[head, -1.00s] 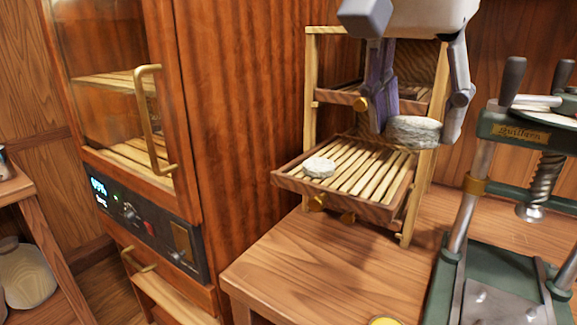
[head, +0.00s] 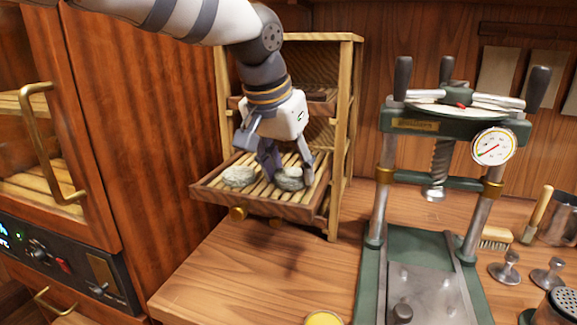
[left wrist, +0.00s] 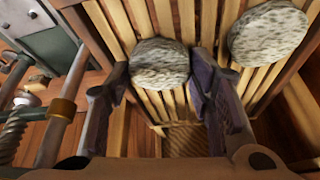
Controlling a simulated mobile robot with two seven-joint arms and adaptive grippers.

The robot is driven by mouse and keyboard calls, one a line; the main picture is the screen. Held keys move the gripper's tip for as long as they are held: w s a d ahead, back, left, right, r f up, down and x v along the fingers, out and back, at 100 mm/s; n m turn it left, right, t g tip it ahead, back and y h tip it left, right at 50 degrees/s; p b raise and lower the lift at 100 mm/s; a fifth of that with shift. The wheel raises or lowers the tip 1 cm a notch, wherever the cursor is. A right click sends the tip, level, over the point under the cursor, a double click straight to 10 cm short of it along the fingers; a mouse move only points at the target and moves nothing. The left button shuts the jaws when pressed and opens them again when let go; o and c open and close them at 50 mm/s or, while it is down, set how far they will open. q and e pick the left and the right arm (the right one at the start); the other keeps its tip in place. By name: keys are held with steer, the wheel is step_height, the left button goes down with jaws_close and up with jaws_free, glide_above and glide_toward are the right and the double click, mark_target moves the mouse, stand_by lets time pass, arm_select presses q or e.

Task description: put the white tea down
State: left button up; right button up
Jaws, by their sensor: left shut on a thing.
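A pale, speckled grey-white tea cake (head: 289,180) is between the fingers of my left gripper (head: 288,172), which is shut on it. The cake is low over the right part of the pulled-out slatted tray (head: 252,206); I cannot tell whether it touches the slats. The left wrist view shows this cake (left wrist: 160,64) between the two fingers. A second, similar cake (head: 238,176) lies on the tray's left part, apart from the held one; it also shows in the left wrist view (left wrist: 268,32). My right gripper is not in view.
The wooden rack (head: 345,130) rises behind the tray, with another shelf above. A green press (head: 440,125) stands to the right, and a wooden cabinet (head: 130,120) to the left. The table (head: 230,275) in front of the tray is mostly clear, with a yellow round thing (head: 324,318) at the front.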

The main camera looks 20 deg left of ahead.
arm_select(q)
steer(key=o, duration=1)
steer(key=shift+f, duration=0.15)
steer(key=shift+c, duration=0.2)
steer(key=v, duration=1.2)
